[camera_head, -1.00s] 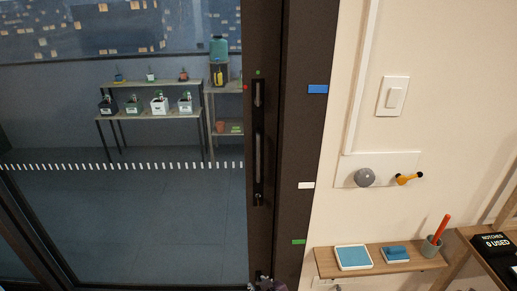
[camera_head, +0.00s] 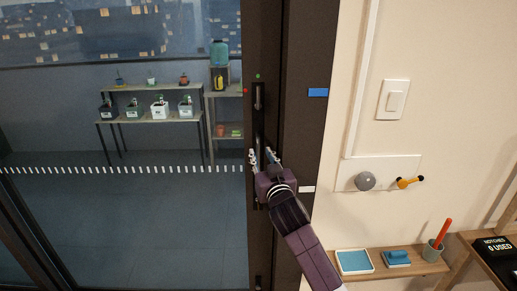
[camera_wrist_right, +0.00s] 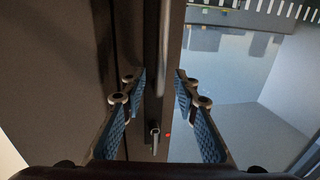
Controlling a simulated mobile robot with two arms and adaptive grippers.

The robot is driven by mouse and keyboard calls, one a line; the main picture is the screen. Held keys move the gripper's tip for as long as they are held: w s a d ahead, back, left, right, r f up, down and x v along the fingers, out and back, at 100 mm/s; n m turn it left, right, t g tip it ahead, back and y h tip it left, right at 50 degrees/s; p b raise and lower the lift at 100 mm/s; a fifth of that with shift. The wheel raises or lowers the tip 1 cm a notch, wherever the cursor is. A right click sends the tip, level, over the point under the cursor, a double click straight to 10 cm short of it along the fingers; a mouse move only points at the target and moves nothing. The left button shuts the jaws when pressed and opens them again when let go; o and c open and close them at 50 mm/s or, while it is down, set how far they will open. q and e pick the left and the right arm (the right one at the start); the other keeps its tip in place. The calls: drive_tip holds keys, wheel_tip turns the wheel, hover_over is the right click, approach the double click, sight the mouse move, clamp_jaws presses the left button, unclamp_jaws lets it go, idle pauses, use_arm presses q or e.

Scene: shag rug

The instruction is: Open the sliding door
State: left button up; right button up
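The sliding door (camera_head: 130,215) is a glass panel with a dark frame, and its stile stands against the dark jamb (camera_head: 308,130) on the right. A long vertical handle (camera_head: 259,126) sits on the stile; my gripper hides its lower part. My right gripper (camera_head: 262,154) is in front of the handle, with its arm coming from below. In the right wrist view the gripper (camera_wrist_right: 160,77) is open, its blue padded fingers on either side of the handle bar (camera_wrist_right: 163,40) with gaps; touching cannot be seen. My left gripper is not in view.
A small shelf (camera_head: 427,265) with blue pads and a cup juts from the right wall, below a knob plate (camera_head: 393,165). A black counter box (camera_head: 492,252) stands at far right. Behind the glass, a plant table (camera_head: 150,118) stands on open floor.

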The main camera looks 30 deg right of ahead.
sight(259, 151)
drive_tip(key=shift+p+x, duration=0.3)
drive_tip(key=shift+x, duration=1.7)
clamp_jaws()
